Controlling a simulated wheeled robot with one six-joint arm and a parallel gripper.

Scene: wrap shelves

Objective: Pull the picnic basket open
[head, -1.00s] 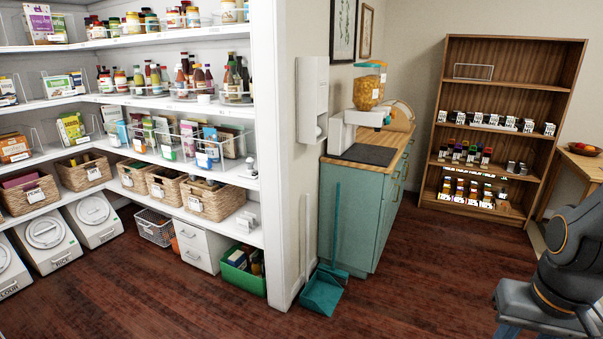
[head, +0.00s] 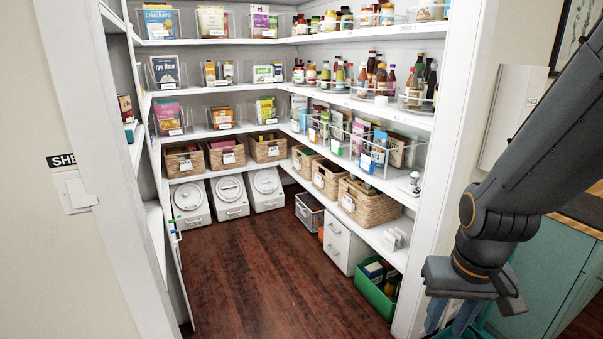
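Several woven wicker baskets with white tags stand on the low pantry shelf. One is at the front right (head: 372,207), with others behind it (head: 327,180) and along the back wall (head: 226,155). Those whose tops show look open, with goods in some. I cannot tell whether any of them is the picnic basket; no lidded, handled basket is clear in view. My gripper (head: 453,318) hangs at the lower right, outside the pantry doorway and apart from the baskets. Its two blue-grey fingers point down and look apart, with nothing seen between them.
The pantry's dark wood floor (head: 262,270) is clear in the middle. A green crate (head: 377,300) and white drawers (head: 345,246) stand at the right. White lidded bins (head: 230,197) line the back. A wall with a light switch (head: 76,191) borders the left, a teal cabinet (head: 550,275) the right.

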